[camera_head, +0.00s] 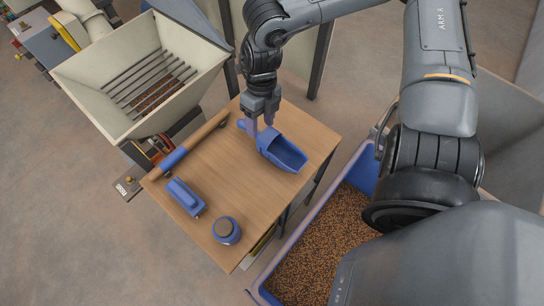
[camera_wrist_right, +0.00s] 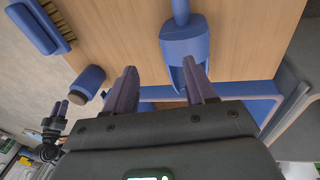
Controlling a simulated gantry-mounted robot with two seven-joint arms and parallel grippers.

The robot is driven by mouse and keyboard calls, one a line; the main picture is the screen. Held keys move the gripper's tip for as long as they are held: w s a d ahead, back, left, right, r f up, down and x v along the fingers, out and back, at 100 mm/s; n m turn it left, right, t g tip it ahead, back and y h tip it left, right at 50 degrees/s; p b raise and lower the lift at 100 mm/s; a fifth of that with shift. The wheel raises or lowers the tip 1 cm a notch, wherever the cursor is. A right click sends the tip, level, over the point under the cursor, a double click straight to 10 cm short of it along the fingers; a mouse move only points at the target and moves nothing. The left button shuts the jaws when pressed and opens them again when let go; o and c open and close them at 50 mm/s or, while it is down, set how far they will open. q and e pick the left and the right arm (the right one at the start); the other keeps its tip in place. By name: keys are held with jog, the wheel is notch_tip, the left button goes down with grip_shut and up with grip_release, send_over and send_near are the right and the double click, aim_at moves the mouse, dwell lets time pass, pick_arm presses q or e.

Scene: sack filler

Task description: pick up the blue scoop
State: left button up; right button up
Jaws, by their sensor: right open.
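The blue scoop (camera_head: 286,154) lies on the wooden table (camera_head: 225,165), its open end toward the lower right and its handle toward the upper left. It also shows in the right wrist view (camera_wrist_right: 186,42). My right gripper (camera_head: 261,126) is open and pointed down close over the handle end of the scoop. In the right wrist view its two fingers (camera_wrist_right: 160,78) are apart, one overlapping the scoop in the picture; contact cannot be told. A small dark gripper (camera_wrist_right: 68,102), likely my left one, shows far off at the left edge of that view.
A blue brush (camera_head: 185,198), a round blue-and-grey container (camera_head: 227,230) and a wooden roller with a blue band (camera_head: 174,158) share the table. A slatted hopper (camera_head: 70,75) stands at the upper left. A blue bin (camera_head: 262,288) of brown grain stands to the right.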

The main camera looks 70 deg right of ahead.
aim_at(259, 134)
jog(key=d+b, duration=0.1)
jog(key=w+d+f+h+b, duration=0.1)
jog(key=b, duration=0.1)
jog(key=d+f+h+b, duration=0.1)
jog(key=b, duration=0.1)
jog(key=shift+w+n, duration=0.3)
jog(key=shift+w, duration=0.05)
jog(key=shift+d+f, duration=0.1)
jog(key=shift+f, duration=0.05)
notch_tip(259, 134, down, 5)
jog(key=shift+r+b, duration=0.1)
jog(key=shift+b, duration=0.8)
jog(key=f+b, duration=0.1)
jog(key=f, duration=0.1)
jog(key=f+b, duration=0.1)
jog(key=shift+w+a+f, duration=0.15)
jog(key=shift+a+f, duration=0.05)
jog(key=shift+f, duration=0.95)
pick_arm(q)
notch_tip(259, 134, down, 11)
jog(key=shift+f, duration=0.15)
pick_arm(e)
jog(key=shift+c, duration=0.4)
pick_arm(q)
jog(key=shift+d, duration=0.1)
pick_arm(e)
grip_shut()
